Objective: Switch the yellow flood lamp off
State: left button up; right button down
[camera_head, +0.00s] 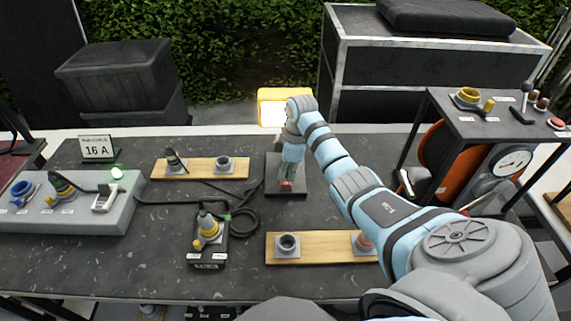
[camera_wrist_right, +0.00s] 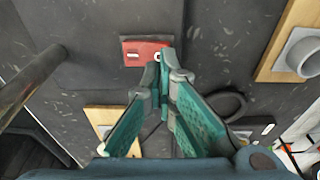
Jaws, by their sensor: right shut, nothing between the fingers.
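The yellow flood lamp (camera_head: 285,94) stands at the back edge of the table, its face glowing bright. My right arm hides part of the lamp and most of its post. Its dark base plate (camera_head: 274,187) lies on the table. A red switch plate (camera_head: 287,185) on the base shows just below my right gripper (camera_head: 288,180). In the wrist view the red plate (camera_wrist_right: 134,55) has a small white part near the fingertips. My right gripper (camera_wrist_right: 160,62) is shut and empty, its tips beside or over that white part; contact cannot be told. My left gripper is not in view.
A grey socket box (camera_head: 90,222) with a green light, a 16 A sign (camera_head: 98,149) and a wooden board (camera_head: 197,174) are on the left. A plug block (camera_head: 208,240) with black cable and another board (camera_head: 310,259) lie nearer. A raised shelf (camera_head: 480,128) stands right.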

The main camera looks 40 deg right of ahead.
aim_at(286, 183)
jog(key=shift+f+b, duration=0.45)
jog(key=shift+f, duration=0.6)
dwell(0.4)
notch_tip(286, 183, up, 7)
jog(key=p, duration=0.8)
jog(key=shift+r+p, duration=0.2)
jog(key=shift+p, duration=0.15)
jog(key=shift+f, duration=0.15)
jog(key=shift+f, duration=0.1)
